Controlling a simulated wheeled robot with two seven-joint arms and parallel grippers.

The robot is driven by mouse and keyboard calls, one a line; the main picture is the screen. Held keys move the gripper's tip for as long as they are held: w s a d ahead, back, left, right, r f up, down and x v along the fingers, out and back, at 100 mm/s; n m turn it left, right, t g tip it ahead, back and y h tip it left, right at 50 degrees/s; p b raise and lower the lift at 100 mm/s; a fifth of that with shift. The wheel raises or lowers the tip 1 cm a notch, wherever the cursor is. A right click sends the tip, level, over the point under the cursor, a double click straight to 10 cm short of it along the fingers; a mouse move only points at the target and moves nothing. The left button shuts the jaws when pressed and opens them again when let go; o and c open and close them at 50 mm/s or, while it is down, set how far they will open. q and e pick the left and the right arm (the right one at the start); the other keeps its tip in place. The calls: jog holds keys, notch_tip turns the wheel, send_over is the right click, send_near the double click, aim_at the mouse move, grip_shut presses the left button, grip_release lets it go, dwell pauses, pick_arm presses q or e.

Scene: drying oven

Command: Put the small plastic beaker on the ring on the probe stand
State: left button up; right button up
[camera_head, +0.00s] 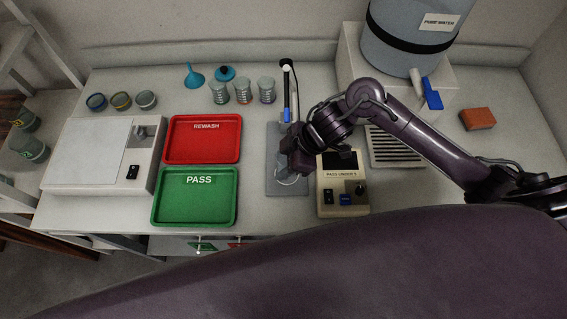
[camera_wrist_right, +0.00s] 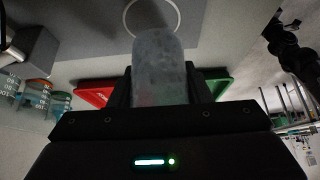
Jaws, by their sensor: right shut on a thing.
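The small plastic beaker (camera_wrist_right: 158,70), cloudy and translucent, sits between the two fingers of my right gripper (camera_wrist_right: 160,88) in the right wrist view. In the head view my right gripper (camera_head: 288,163) is shut over the grey base of the probe stand (camera_head: 275,136) and largely hides the beaker. The probe stand's pale ring (camera_head: 290,181) shows just below the gripper there. In the right wrist view the ring (camera_wrist_right: 178,17) shows beyond the beaker, which overlaps its lower edge in the picture. I cannot tell whether they touch. My left gripper is not in view.
The meter box (camera_head: 332,202) stands close on the right of the stand. A red REWASH tray (camera_head: 204,154) and a green PASS tray (camera_head: 193,215) lie to the left. Several beakers (camera_head: 243,92) stand behind. The blue-sleeved probe (camera_head: 287,107) rises at the stand's back.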

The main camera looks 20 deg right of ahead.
aim_at(283, 167)
jog(key=shift+w+d+f, duration=0.1)
jog(key=shift+w+f, duration=0.05)
jog(key=shift+w, duration=0.15)
jog(key=shift+f, duration=1.55)
jog(key=shift+f, duration=0.15)
jog(key=o, duration=1.1)
jog(key=v, duration=1.2)
